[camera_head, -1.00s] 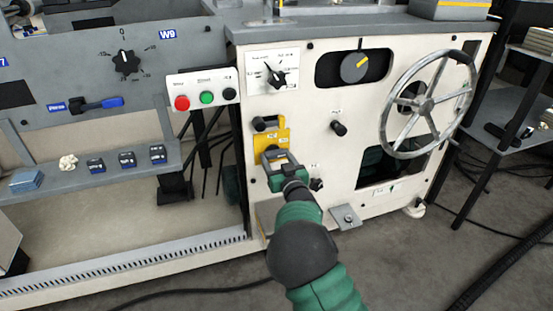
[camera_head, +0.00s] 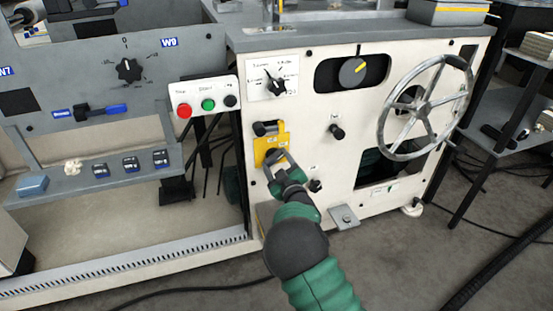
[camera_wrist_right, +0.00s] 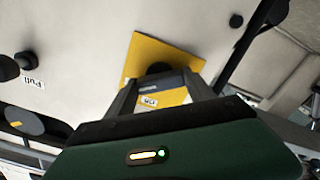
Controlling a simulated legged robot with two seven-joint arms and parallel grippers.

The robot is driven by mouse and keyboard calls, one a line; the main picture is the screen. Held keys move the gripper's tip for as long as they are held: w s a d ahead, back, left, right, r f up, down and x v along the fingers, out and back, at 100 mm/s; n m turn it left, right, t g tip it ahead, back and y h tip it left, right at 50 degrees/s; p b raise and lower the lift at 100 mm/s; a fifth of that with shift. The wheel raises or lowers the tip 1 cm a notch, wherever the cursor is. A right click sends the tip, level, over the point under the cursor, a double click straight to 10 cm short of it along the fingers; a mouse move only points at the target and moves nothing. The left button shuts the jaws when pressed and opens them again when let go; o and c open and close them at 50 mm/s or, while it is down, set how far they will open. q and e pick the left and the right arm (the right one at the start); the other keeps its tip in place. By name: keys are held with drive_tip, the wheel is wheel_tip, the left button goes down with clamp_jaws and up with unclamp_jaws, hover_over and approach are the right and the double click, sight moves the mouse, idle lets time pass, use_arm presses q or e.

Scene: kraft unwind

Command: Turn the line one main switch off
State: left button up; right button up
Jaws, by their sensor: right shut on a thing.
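My right gripper (camera_head: 276,158) reaches up from below, in front of the plate's lower part. In the right wrist view, a dark round switch knob (camera_wrist_right: 159,69) on the yellow plate (camera_wrist_right: 140,49) sits between its fingertips. The right gripper is shut on this knob. Fingers hide much of the knob, so its pointing direction is unclear. My left gripper is not in view.
A black push-pull knob (camera_head: 337,131) and a spoked handwheel (camera_head: 427,106) stand out to the right. Red, green and black buttons sit on a box (camera_head: 207,94) at upper left. A rotary dial (camera_head: 278,86) is above. A grey shelf (camera_head: 105,181) is at left.

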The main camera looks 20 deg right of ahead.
drive_tip(key=n+p, duration=0.2)
drive_tip(key=n, duration=0.4)
drive_tip(key=shift+a+f+n, duration=0.1)
drive_tip(key=shift+a+n, duration=0.05)
drive_tip(key=shift+n, duration=0.15)
drive_tip(key=n+p, duration=0.1)
drive_tip(key=n, duration=0.3)
drive_tip(key=shift+f, duration=0.1)
drive_tip(key=shift+n, duration=0.3)
drive_tip(key=shift+s+f, duration=0.1)
drive_tip(key=o, duration=1.4)
drive_tip(key=shift+r, duration=0.2)
